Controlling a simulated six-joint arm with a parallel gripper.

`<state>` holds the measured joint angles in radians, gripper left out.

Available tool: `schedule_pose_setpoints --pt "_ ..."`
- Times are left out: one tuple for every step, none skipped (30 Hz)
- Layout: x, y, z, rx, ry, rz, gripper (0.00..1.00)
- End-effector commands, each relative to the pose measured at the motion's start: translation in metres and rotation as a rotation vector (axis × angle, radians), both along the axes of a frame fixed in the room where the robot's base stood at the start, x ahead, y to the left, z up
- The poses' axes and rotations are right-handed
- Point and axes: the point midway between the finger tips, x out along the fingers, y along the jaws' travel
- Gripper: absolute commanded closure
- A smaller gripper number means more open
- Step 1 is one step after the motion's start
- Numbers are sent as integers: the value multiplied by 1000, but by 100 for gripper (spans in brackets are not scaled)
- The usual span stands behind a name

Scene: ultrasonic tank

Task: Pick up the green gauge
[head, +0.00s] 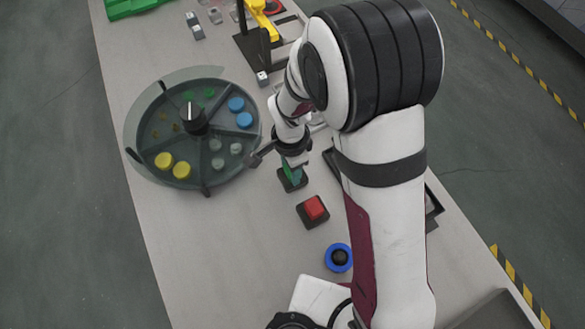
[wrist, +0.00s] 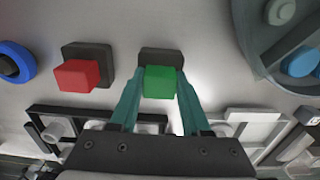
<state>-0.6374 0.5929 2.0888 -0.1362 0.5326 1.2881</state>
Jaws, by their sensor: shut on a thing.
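The green gauge (wrist: 159,82) is a green block at a dark square base (wrist: 161,55), between the two teal fingers of my gripper (wrist: 160,95) in the wrist view. My gripper is shut on it. In the head view my gripper (head: 293,172) points down at the dark base, and the green gauge is mostly hidden by the fingers. I cannot tell whether the gauge is clear of its base.
A red block (head: 314,207) on a dark base stands close by, with a blue ring (head: 339,257) beyond it. A round divided tray (head: 150,178) with coloured pieces is to the left. A dark frame (head: 433,205) lies behind my arm.

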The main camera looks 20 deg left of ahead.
Motion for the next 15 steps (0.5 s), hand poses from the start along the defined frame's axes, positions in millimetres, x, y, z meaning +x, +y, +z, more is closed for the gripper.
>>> schedule_pose_setpoints --pt "0 0 0 0 0 0 91" --pt "0 0 0 0 0 0 97" --pt "0 0 0 0 0 0 100" --pt "0 0 0 0 0 0 100" --pt "0 0 0 0 0 0 100" --pt "0 0 0 0 0 0 100" --pt "0 0 0 0 0 0 100" --pt "0 0 0 0 0 0 100" --pt "0 0 0 0 0 0 100" --pt "0 0 0 0 0 0 100" --pt "0 0 1 1 -1 0 100" --pt "0 0 3 1 -1 0 100" --pt "0 0 4 1 -1 0 100" --pt "1 0 7 1 -1 0 100" --pt "1 1 11 2 -2 1 100"
